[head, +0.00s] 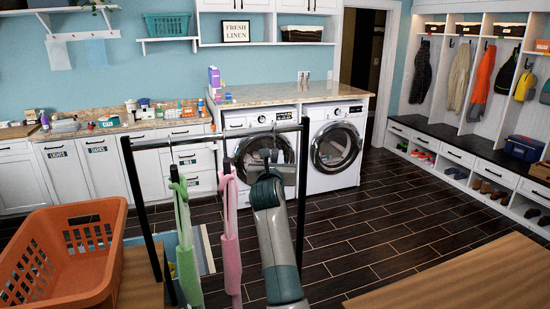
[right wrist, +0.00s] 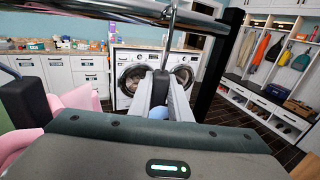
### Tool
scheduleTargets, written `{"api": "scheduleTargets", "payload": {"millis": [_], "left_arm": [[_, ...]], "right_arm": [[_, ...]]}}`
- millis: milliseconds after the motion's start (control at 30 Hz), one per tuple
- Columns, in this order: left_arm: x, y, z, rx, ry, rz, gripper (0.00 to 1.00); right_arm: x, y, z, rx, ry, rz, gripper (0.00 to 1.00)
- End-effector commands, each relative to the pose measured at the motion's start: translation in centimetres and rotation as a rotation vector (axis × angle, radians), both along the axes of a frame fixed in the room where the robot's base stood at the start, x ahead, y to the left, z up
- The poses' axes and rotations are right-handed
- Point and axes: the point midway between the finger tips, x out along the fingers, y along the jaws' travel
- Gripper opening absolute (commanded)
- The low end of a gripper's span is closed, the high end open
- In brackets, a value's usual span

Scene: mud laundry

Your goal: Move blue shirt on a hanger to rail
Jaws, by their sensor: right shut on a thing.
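My right gripper (head: 263,156) is at the right part of the black-framed rail (head: 210,137), with its arm coming up from below. In the right wrist view its two fingers (right wrist: 161,78) are closed on the thin metal hanger (right wrist: 171,28). The hanger's stem rises to the rail bar (right wrist: 190,14) at the top of the picture; whether its hook sits over the bar is cut off. A small light blue patch of the blue shirt (right wrist: 158,113) shows between the fingers; the rest is hidden by my gripper and arm. My left gripper is not in view.
A green garment (head: 186,240) and a pink garment (head: 230,240) hang on the rail left of my gripper. An orange basket (head: 65,265) stands at the left. Two white washers (head: 335,150) are behind the rail. Dark floor is open at the right.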

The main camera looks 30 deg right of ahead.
Motion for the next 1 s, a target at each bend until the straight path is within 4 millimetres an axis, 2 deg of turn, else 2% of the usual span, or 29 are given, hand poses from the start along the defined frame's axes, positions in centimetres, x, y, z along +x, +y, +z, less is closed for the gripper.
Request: {"api": "scheduleTargets", "payload": {"millis": [33,100,133,633,867,1000], "left_arm": [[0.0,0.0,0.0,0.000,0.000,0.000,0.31],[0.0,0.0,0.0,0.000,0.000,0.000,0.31],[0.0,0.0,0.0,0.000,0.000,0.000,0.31],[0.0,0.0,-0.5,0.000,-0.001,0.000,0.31],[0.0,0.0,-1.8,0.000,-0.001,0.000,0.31],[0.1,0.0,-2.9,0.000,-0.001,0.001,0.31]], "right_arm": [[0.0,0.0,0.1,-0.001,-0.002,0.000,0.19],[0.0,0.0,0.1,-0.001,-0.002,0.000,0.36],[0.0,0.0,0.1,-0.001,-0.002,0.000,0.39],[-0.6,0.5,-0.2,0.000,0.001,0.000,0.39],[-2.7,2.1,-0.3,0.001,-0.002,0.001,0.39],[-4.7,3.7,-0.3,0.000,-0.003,0.001,0.39]]}}
